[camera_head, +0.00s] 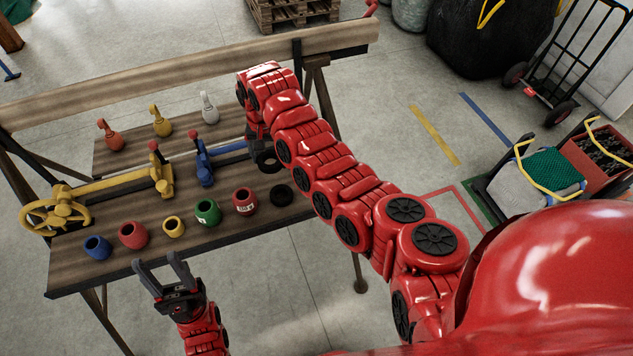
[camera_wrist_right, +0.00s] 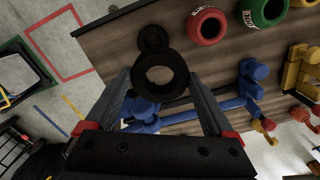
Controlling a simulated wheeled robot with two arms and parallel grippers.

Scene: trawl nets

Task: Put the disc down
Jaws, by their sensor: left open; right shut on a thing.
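A black ring-shaped disc (camera_wrist_right: 182,76) is between the fingers of my right gripper (camera_wrist_right: 160,82), which is shut on it. In the head view the held disc (camera_head: 269,167) shows below my right gripper (camera_head: 262,148), over the right part of the wooden table (camera_head: 235,229). In the wrist view it looks larger than a second black disc (camera_head: 281,195), which lies on the table nearby; it also shows in the wrist view (camera_wrist_right: 152,38). Whether the held disc touches the tabletop I cannot tell. My left gripper (camera_head: 158,262) is open and empty by the table's front edge.
A blue tool (camera_head: 204,165) and a yellow handwheel device (camera_head: 55,212) lie behind. Weights with handles, one grey (camera_head: 209,108), stand at the back.

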